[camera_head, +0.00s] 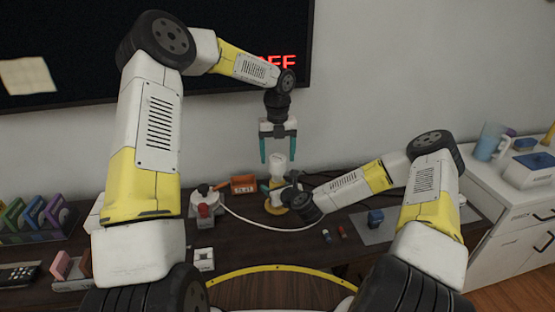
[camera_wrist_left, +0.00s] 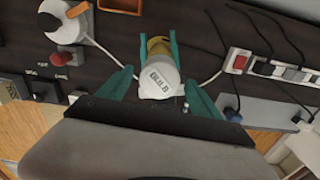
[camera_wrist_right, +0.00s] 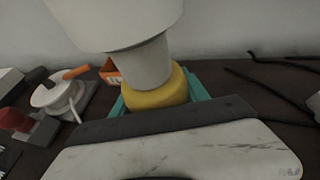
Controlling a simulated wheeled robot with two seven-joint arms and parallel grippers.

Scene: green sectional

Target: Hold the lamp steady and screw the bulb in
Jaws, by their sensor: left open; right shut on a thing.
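The white bulb (camera_head: 279,160), marked BULB in the left wrist view (camera_wrist_left: 160,79), stands upright on top of the lamp. How deep it sits cannot be told. The lamp has a yellow part (camera_wrist_right: 158,94) below the bulb's pale lower part, and a yellowish base (camera_head: 275,210) on the desk. My right gripper (camera_wrist_right: 160,92) is shut on the lamp's yellow part, with a teal finger on each side. My left gripper (camera_head: 278,158) points down from above, open, its fingers on either side of the bulb's top with gaps. My right wrist partly hides the lamp in the head view.
A white cord (camera_head: 245,222) runs along the desk from a white device with a red knob (camera_head: 204,209). An orange box (camera_head: 244,184) stands behind-left. A power strip (camera_wrist_left: 275,69) and dark cables lie right of the lamp. The wall is close behind.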

